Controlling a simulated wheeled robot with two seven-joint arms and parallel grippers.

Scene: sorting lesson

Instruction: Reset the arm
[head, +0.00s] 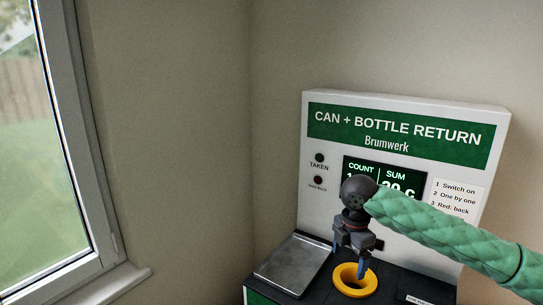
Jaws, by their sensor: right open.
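My right arm, in a green quilted sleeve, comes in from the right edge. Its gripper (361,262) points down and is open, with blue fingertips just above or at the yellow ring (347,286) on the machine's dark top; I cannot tell whether they touch. I see nothing held between the fingers. The can and bottle return machine (480,112) stands behind, and my gripper and wrist hide part of its screen (354,171), which shows COUNT and SUM. My left gripper is out of view.
A metal plate (294,264) lies on the machine's top, left of the ring. Two small round lamps (319,158) sit left of the screen, and an instruction label (461,190) is at its right. A window (45,150) with a sill is at the left. The space between window and machine looks clear.

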